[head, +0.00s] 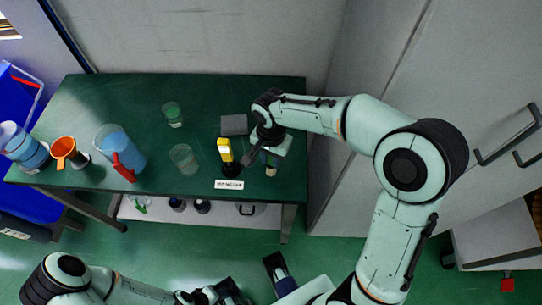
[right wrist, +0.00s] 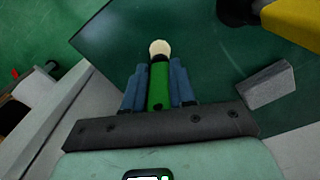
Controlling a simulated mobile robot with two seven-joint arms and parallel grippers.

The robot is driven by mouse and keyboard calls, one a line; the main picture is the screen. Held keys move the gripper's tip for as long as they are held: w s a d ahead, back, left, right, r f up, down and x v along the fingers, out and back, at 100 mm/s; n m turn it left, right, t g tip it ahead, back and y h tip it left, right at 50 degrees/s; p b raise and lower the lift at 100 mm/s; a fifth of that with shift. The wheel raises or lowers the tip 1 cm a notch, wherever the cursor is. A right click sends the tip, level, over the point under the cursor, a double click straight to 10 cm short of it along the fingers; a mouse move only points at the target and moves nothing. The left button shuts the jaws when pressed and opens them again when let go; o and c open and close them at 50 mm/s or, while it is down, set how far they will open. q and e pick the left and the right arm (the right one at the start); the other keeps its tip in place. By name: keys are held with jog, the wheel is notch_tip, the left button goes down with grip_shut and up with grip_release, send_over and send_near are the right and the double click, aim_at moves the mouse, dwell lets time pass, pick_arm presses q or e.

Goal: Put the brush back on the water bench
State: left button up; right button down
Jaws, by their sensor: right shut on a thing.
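The brush (right wrist: 158,88) has a green handle and a pale cream round tip. My right gripper (right wrist: 158,90) is shut on its handle, with a finger on each side and the tip pointing out beyond them. In the head view the brush (head: 271,171) shows small below my right gripper (head: 268,158), over the right part of the dark green bench (head: 130,92). I cannot tell whether the brush touches the bench top. My left arm comes in at the bottom left; its gripper (head: 228,292) is low at the picture's edge, and its fingers are unclear.
A yellow-and-black object (head: 226,152) and a grey block (head: 234,125) stand just left of my right gripper. A white label (head: 229,185) is at the front edge. Clear cups, a blue-filled jug (head: 118,150) and an orange jug (head: 66,152) are farther left. A cabinet stands right.

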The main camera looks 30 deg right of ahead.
jog(key=c, duration=0.9)
grip_release()
notch_tip(320, 180, up, 12)
jog(key=shift+r+p, duration=0.1)
jog(key=shift+p, duration=1.1)
